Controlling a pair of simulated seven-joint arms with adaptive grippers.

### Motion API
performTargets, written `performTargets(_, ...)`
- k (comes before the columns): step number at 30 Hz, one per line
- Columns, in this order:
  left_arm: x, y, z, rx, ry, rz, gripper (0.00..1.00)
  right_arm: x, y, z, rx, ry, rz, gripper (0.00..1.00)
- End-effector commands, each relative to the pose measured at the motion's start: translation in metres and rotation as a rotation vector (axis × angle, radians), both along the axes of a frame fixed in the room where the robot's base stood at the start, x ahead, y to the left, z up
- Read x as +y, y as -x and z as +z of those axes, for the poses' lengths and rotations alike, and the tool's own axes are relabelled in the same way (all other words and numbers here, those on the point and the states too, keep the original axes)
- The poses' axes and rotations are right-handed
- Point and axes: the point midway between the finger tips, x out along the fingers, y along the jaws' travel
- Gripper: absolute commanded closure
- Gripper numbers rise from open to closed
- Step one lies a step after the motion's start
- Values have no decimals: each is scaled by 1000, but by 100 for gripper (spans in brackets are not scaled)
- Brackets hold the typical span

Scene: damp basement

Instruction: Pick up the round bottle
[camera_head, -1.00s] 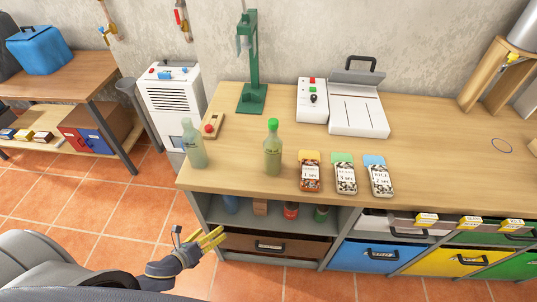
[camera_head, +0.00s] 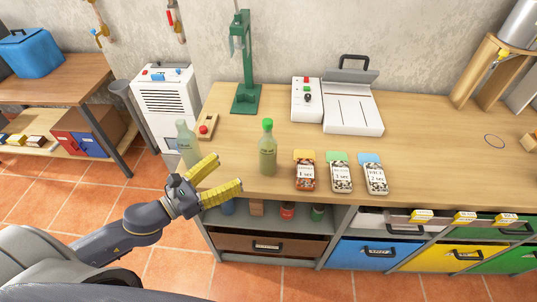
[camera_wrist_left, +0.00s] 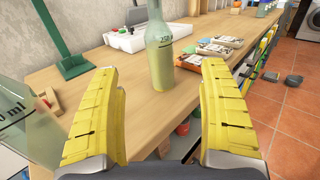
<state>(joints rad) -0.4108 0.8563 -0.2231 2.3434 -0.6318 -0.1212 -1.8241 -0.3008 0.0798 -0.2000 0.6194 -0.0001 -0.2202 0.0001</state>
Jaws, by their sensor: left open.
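Two bottles stand upright on the wooden workbench. One is a pale green bottle with a green cap (camera_head: 267,157), and the other is a pale bottle (camera_head: 187,146) near the bench's left end. I cannot tell which the task calls round. My left gripper (camera_head: 228,171) is open and empty at the bench's front edge, its yellow fingers pointing towards the green-capped bottle. In the left wrist view that bottle (camera_wrist_left: 158,55) shows between the fingers, further off and untouched. The other bottle (camera_wrist_left: 12,115) is cut off at the left edge there. My right gripper is not in view.
Several labelled packets (camera_head: 340,175) lie right of the green-capped bottle. A green stand (camera_head: 246,95), a small box with a red button (camera_head: 206,127) and a white sealing machine (camera_head: 350,112) are behind. Shelves and coloured drawers are below; the right of the bench is mostly clear.

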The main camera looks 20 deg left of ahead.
Motion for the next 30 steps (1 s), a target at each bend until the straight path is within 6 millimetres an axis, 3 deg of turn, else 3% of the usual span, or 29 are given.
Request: performTargets(30,-51,-80,0,1,2,2,22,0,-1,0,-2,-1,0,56)
